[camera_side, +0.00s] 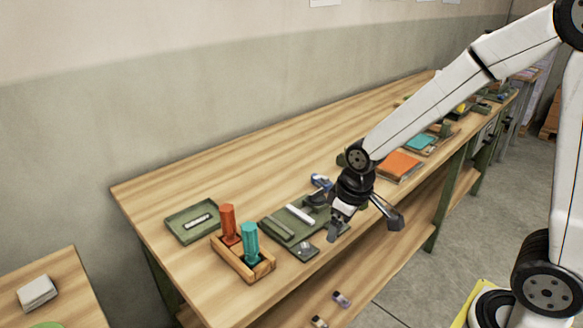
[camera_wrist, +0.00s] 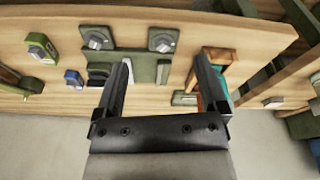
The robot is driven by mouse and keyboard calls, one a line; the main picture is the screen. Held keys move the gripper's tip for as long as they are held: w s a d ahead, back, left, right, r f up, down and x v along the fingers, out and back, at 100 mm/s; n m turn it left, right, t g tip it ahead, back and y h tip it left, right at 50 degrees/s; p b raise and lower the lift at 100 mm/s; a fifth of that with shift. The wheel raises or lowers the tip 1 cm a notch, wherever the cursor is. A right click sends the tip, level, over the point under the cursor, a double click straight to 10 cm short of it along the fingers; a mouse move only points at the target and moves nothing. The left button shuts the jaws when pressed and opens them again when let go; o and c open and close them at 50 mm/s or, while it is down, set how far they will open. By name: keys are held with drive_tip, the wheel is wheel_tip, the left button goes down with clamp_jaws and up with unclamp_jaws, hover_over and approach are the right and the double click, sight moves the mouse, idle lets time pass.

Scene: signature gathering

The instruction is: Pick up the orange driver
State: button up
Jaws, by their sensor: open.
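The orange driver (camera_side: 228,220) stands upright in the wooden rack (camera_side: 262,272) near the left end of the bench in the side view. A teal driver (camera_side: 250,240) stands beside it in the same rack. My gripper (camera_side: 336,212) is open, over the bench to the right of the rack, apart from both drivers. In the wrist view, my gripper (camera_wrist: 163,70) has its fingers wide apart with nothing held between them. The rack (camera_wrist: 218,54) shows beside the right finger, which partly hides it; I cannot clearly make out the orange driver there.
A green fixture (camera_side: 282,229) with a pale bar lies between rack and gripper. A green tray (camera_side: 180,231) with a white label lies behind the rack. The bench's back left is clear.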

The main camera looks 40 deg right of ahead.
drive_tip(key=w+a+r+n+g, duration=0.1)
drive_tip(key=w+a+n, duration=0.2)
drive_tip(key=w, duration=0.4)
drive_tip(key=w+a+r+n, duration=0.1)
drive_tip(key=w+a+n, duration=0.2)
drive_tip(key=w, duration=0.4)
drive_tip(key=n+g, duration=0.1)
drive_tip(key=n, duration=0.5)
hover_over(228, 220)
drive_tip(key=d, duration=0.2)
drive_tip(key=shift+w+r, duration=0.25)
drive_tip(key=shift+w, duration=0.1)
drive_tip(key=shift+w+a+n, duration=0.3)
drive_tip(key=shift+w+a, duration=0.15)
drive_tip(key=shift+a, duration=0.05)
drive_tip(key=shift+f, duration=1.3)
drive_tip(key=shift+f, duration=2.6)
